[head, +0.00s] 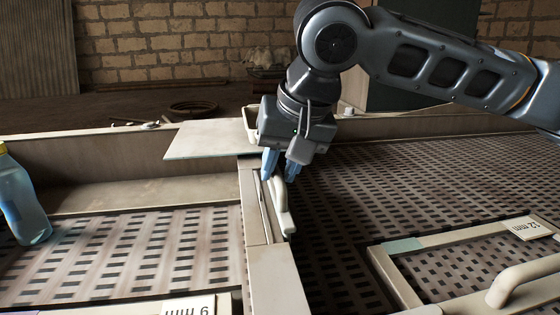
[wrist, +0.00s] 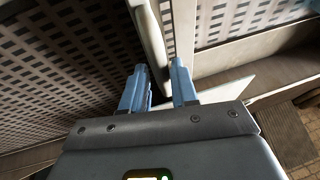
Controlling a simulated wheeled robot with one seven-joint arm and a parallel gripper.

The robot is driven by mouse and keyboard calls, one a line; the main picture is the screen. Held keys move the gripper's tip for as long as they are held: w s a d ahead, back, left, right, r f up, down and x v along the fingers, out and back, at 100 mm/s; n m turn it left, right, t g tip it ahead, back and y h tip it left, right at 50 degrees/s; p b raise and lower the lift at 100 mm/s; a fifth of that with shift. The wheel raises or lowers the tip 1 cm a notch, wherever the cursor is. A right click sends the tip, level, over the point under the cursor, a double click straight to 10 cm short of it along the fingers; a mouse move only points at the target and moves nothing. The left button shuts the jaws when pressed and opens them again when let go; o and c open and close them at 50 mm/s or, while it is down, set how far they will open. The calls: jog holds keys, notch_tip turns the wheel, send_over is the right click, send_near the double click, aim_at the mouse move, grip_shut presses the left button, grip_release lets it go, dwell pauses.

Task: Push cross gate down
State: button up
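A pale, upright handle-like bar (head: 283,210) stands at the divider between the two mesh beds; it seems to belong to the cross gate, though I cannot tell for certain. My gripper (head: 280,170) points down at the bar's far upper end, with its blue fingers apart. In the wrist view, the bar (wrist: 152,35) runs into the gap between the fingertips (wrist: 158,68). The fingers straddle it, and I cannot tell whether they touch it. The bar's end near the gripper is partly hidden by the fingers.
A pale flat panel (head: 205,139) lies left of my gripper. A blue bottle (head: 23,200) stands at the far left. A framed mesh screen marked 12 mm (head: 527,228) with a curved handle (head: 520,280) lies at the right. The divider (head: 275,280) runs toward the front.

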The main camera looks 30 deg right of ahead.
jog(key=shift+o, duration=1)
jog(key=shift+r, duration=0.1)
jog(key=v, duration=0.7)
jog(key=shift+r, duration=0.4)
jog(key=shift+s, duration=0.1)
